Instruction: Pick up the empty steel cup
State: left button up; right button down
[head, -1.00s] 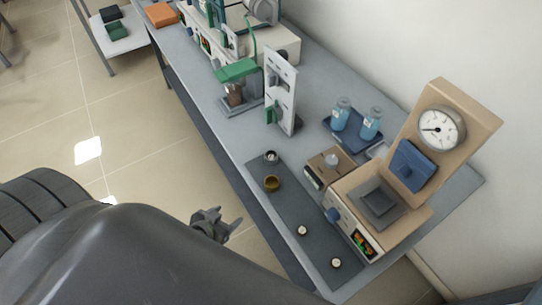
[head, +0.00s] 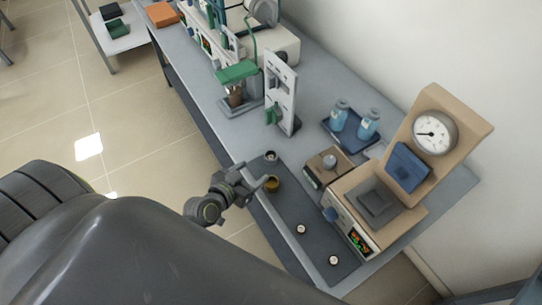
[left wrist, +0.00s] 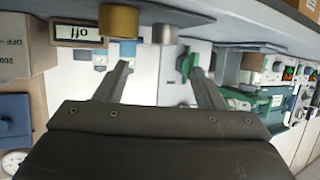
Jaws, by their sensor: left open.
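The small steel cup (head: 271,156) stands upright on the dark mat (head: 285,213) near the table's front edge. A brass-coloured cup (head: 273,185) stands beside it, nearer me. My left gripper (head: 262,178) is open at the table's edge, close to the brass cup and short of the steel cup. In the left wrist view, which looks upside down, the steel cup (left wrist: 163,34) shows beyond and between the two open fingers (left wrist: 160,68). The brass cup (left wrist: 118,21) is off to the left there, in line with the left finger. Nothing is between the fingers. My right gripper is not in view.
Two small white-topped items (head: 301,229) lie on the near part of the mat. A small box device (head: 328,166) and a beige instrument with a gauge (head: 435,134) stand right of it. A white upright panel (head: 281,92) and a green-topped stand (head: 238,72) are behind.

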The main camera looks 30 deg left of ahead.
pick_arm(q)
send_near(274, 153)
jog(key=shift+w+d+f, duration=0.25)
jog(key=shift+d, duration=0.1)
jog(key=shift+a+p+x, duration=0.15)
jog(key=shift+p+x, duration=0.15)
jog(key=shift+x, duration=1)
jog(key=shift+a+p+x, duration=0.15)
jog(key=shift+p+x, duration=0.15)
jog(key=shift+x, duration=0.95)
jog(key=shift+w, duration=0.1)
jog(key=shift+r, duration=0.1)
jog(key=c, duration=1.1)
